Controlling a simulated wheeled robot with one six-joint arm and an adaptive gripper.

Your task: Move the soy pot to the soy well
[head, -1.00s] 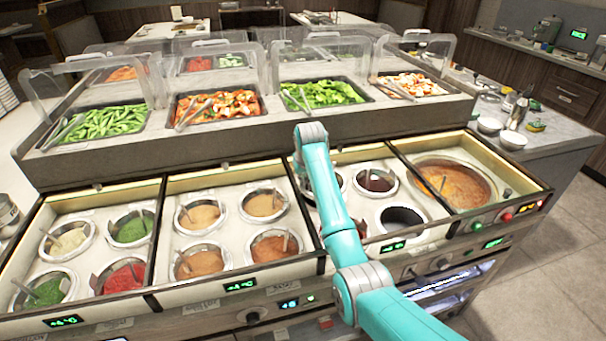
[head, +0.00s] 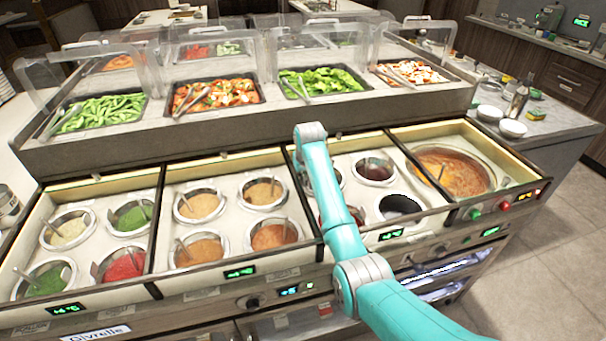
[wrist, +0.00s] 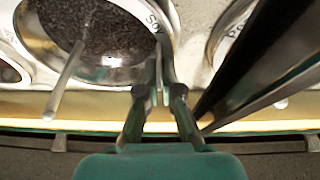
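The soy pot (wrist: 95,30) fills the upper left of the wrist view. It is round and metal-rimmed, with dark speckled contents, a thin spoon handle and the word "Soy" at its rim. My gripper (wrist: 158,74) has its fingers close together at the pot's near right edge, apparently shut on the rim. I cannot tell how high the pot is. In the head view my turquoise arm hides the gripper and much of the right-middle bay. A round well (head: 400,207) with a very dark inside shows at the front right of that bay; its label cannot be read.
A dark red-brown pot (head: 374,170) sits behind the dark well. A large soup pot (head: 452,172) is to the right. A pot marked "Po…" (wrist: 222,42) is close to the right of my fingers, near a black bar. Salad trays and clear guards stand behind.

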